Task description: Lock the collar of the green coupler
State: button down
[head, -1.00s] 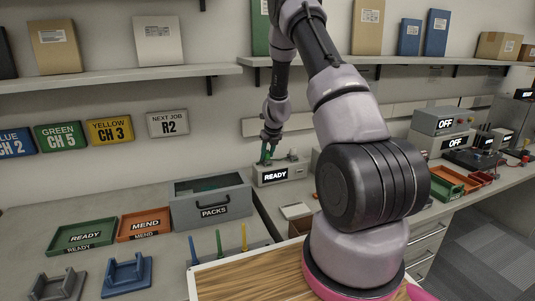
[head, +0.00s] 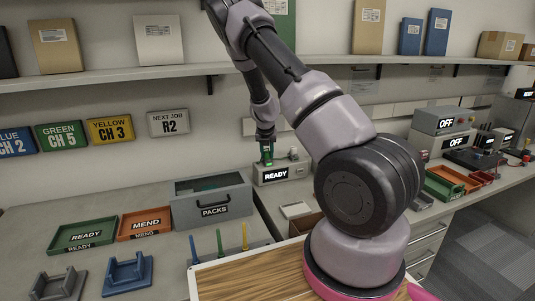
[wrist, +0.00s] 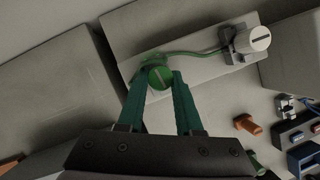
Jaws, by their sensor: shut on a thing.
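The green coupler (wrist: 159,77) shows in the wrist view as a round green collar with a pale line across its face. It sits at the top of the grey box reading READY (head: 275,175). My gripper (wrist: 160,84) is shut on the green coupler, one teal finger on each side of the collar. In the head view my gripper (head: 266,158) points down over the box, and the coupler is mostly hidden there. A green cable (wrist: 195,54) runs from the coupler to a white round knob (wrist: 260,38) on a grey bracket. I cannot tell whether the collar is locked.
Green READY (head: 82,234) and orange MEND (head: 144,224) trays lie further left. An orange piece (wrist: 248,125) and other small parts lie to the right in the wrist view. A shelf (head: 110,81) runs above.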

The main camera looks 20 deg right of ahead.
jog(key=shift+s+a+f+m+g+h, duration=0.1)
jog(key=shift+m+g+h, duration=0.05)
jog(key=shift+m, duration=0.35)
jog(key=shift+s+f+m+g+h, duration=0.1)
jog(key=shift+m+g+h, duration=0.05)
jog(key=shift+m, duration=0.35)
grip_release()
jog(key=shift+w+r, duration=0.1)
jog(key=shift+w, duration=0.1)
jog(key=shift+r, duration=3.05)
